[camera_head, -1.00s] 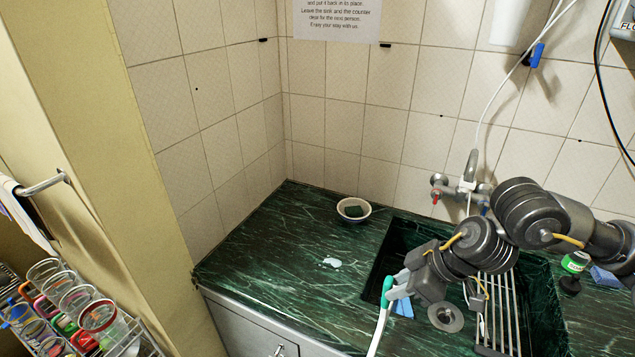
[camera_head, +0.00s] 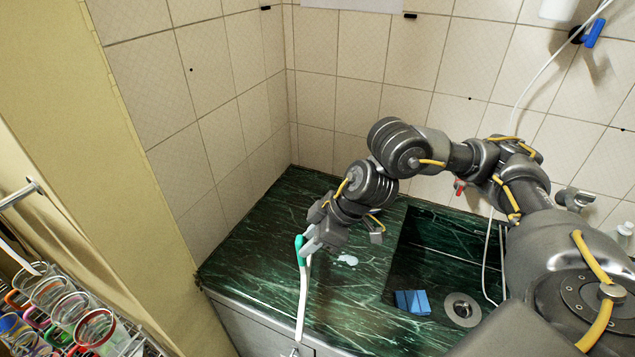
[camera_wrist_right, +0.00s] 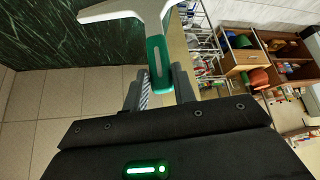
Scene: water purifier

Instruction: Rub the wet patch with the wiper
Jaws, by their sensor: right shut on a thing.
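The wiper (camera_head: 302,300) has a white body and a teal grip; it also shows in the right wrist view (camera_wrist_right: 157,60). My right gripper (camera_head: 309,243) is shut on its teal grip; the fingers (camera_wrist_right: 158,90) sit on either side of it in the wrist view. The white part hangs down over the counter's front edge in the head view; I cannot tell whether it touches. My left gripper is out of view.
The sink (camera_head: 440,285) lies right of the patch, with a blue sponge (camera_head: 412,302) inside. Tiled walls close the back and left. Several cups (camera_head: 75,295) stand in a rack at lower left. The counter (camera_head: 255,235) left of the gripper is clear.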

